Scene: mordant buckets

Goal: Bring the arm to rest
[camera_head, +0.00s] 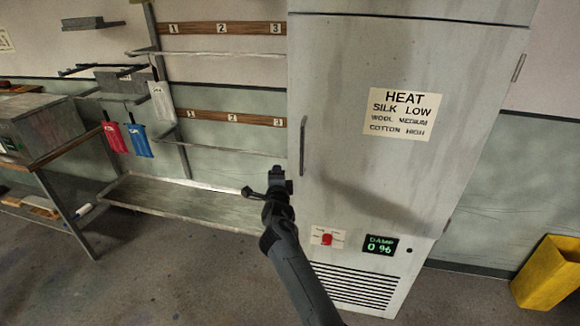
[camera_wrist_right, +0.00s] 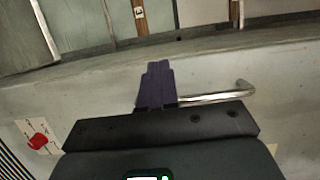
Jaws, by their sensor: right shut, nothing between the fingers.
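My right gripper (camera_head: 277,178) is in front of the left edge of a tall grey cabinet (camera_head: 340,75), below its long vertical handle (camera_head: 303,146). In the right wrist view its dark fingers (camera_wrist_right: 156,85) are together, with nothing between them. The metal handle (camera_wrist_right: 215,96) shows just beside the fingers in that view; I cannot tell whether they touch. The cabinet door looks closed in the head view. My left gripper is not in view.
The cabinet has a red knob (camera_head: 327,239) and a green "DAMP 0 96" display (camera_head: 380,246). To the left are a rack's low shelf (camera_head: 190,203), a red pouch (camera_head: 115,137), a blue pouch (camera_head: 140,141) and a table (camera_head: 60,150). A yellow bin (camera_head: 548,275) stands at right.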

